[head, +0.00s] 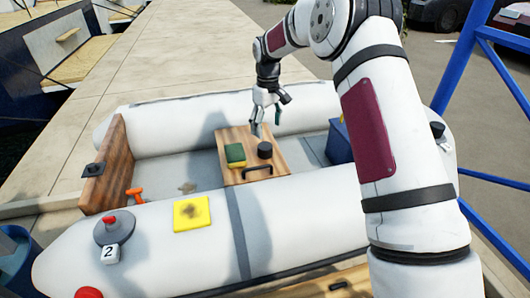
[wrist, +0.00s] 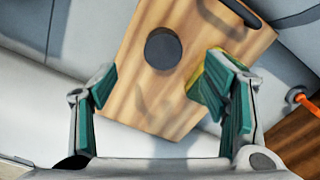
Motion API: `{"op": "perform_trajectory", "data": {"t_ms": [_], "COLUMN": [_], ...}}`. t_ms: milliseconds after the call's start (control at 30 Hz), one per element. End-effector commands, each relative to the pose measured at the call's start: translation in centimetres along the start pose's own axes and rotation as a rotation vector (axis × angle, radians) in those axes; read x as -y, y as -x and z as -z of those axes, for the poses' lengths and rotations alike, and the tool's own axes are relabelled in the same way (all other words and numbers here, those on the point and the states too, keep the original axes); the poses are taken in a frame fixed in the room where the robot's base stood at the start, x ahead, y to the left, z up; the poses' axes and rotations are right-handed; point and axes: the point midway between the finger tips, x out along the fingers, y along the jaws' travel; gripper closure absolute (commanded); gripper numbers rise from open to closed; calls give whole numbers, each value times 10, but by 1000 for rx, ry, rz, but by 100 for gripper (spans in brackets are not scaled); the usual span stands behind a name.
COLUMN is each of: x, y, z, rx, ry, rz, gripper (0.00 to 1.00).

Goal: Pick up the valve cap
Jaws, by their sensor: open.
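A short black round cap, which looks like the valve cap (head: 265,150), stands on a wooden board inside the inflatable boat. In the wrist view the cap (wrist: 163,48) lies ahead of the fingers, near the middle. My gripper (head: 268,121) is above the board, open and empty. In the wrist view its green-padded fingers (wrist: 155,85) are spread wide, with bare board between them. The cap is apart from both fingers. A green and yellow sponge (head: 235,155) lies beside the cap; the right finger partly covers it in the wrist view.
The wooden board (head: 240,177) has a dark handle (head: 258,170) at one edge. The boat's white tubes flank it. A yellow patch (head: 191,214) and a grey valve with a red knob (head: 113,228) sit on the near tube. An orange-handled tool (head: 136,194) is at left.

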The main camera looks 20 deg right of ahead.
Motion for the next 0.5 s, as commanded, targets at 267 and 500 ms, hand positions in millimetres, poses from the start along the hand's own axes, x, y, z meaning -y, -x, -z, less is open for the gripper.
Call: {"op": "perform_trajectory", "data": {"t_ms": [267,500], "x": [0,2], "y": [-41,-54], "z": [0,0], "rx": [1,2], "ry": [1,1], "rz": [0,1], "gripper": [32,32]}}
